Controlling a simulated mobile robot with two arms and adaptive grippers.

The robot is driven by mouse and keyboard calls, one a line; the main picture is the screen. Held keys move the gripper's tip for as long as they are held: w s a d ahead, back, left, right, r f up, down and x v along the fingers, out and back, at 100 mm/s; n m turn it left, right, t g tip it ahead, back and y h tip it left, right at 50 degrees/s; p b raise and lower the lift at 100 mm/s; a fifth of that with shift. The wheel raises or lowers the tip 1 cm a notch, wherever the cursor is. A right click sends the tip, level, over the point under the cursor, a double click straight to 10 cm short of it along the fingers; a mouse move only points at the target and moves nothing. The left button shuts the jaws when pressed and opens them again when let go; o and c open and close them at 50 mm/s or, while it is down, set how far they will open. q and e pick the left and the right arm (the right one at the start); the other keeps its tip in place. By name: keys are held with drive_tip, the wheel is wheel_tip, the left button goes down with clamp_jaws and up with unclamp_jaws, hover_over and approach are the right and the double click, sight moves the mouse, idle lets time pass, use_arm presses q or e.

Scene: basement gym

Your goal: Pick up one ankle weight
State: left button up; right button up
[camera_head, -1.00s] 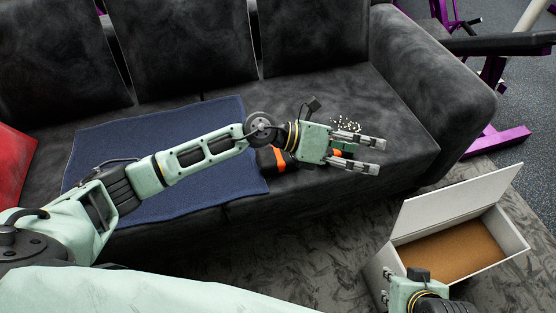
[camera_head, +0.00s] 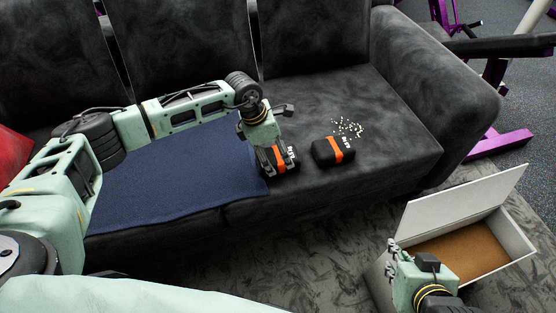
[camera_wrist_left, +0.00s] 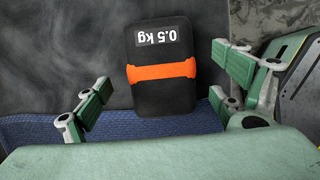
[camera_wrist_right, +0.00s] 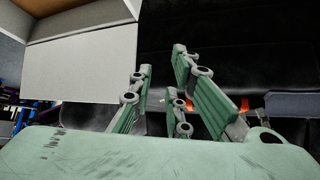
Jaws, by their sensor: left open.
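Two black ankle weights with orange bands lie on the sofa seat. One ankle weight (camera_head: 333,150) lies to the right in the head view, clear of both grippers. The other ankle weight (camera_head: 288,160) is partly hidden by my left gripper (camera_head: 278,170), which points down over it. In the left wrist view, a weight marked 0.5 kg (camera_wrist_left: 160,95) lies between the spread fingers, apart from them. The left gripper is open and empty. My right gripper (camera_wrist_right: 165,95) is low at the right, beside the white box, its fingers apart and nothing seen between them.
A blue towel (camera_head: 170,185) covers the seat left of the weights. Small pale bits (camera_head: 347,128) lie behind the right weight. An open white box (camera_head: 465,205) with a brown bottom stands on the floor at the right. The right part of the seat is clear.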

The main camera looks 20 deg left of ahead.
sight(277, 154)
use_arm(q)
drive_tip(key=x, duration=0.3)
drive_tip(key=shift+d+b, duration=0.1)
drive_tip(key=shift+b, duration=0.25)
drive_tip(key=shift+f, duration=0.2)
drive_tip(key=c, duration=1.6)
drive_tip(key=shift+r, duration=0.1)
drive_tip(key=shift+c, duration=0.6)
use_arm(e)
drive_tip(key=w+r+t, duration=0.1)
drive_tip(key=w, duration=0.1)
drive_tip(key=w+a+r+t, duration=0.1)
drive_tip(key=w+r, duration=0.1)
drive_tip(key=shift+w+a+r+t+y, duration=0.1)
drive_tip(key=shift+a+r+t+y, duration=0.1)
drive_tip(key=shift+t+y, duration=0.1)
